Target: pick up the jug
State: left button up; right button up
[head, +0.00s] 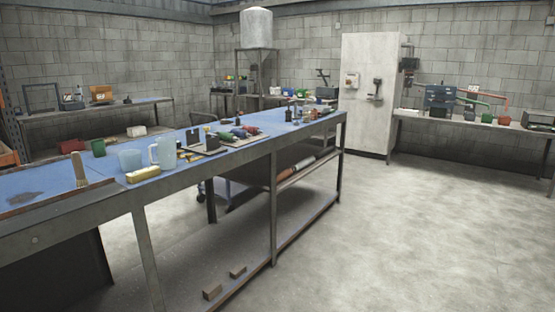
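A pale translucent jug (165,152) with a handle on its left side stands upright on the long blue-topped workbench (62,184), left of the middle of the head view. A shorter pale blue cup-like container (130,160) stands just left of it. A yellow and white block-like item (143,175) lies in front of them near the bench edge. Neither of my grippers shows in the head view.
Several tools lie right of the jug. The bench has a lower shelf (190,265). Open floor (420,230) lies to the right.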

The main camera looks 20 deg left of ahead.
aim_at(165, 147)
jog(key=z, duration=0.2)
jog(key=i, duration=2.3)
jog(key=u, duration=1.45)
jog(key=i, duration=1.3)
jog(key=u, duration=1.2)
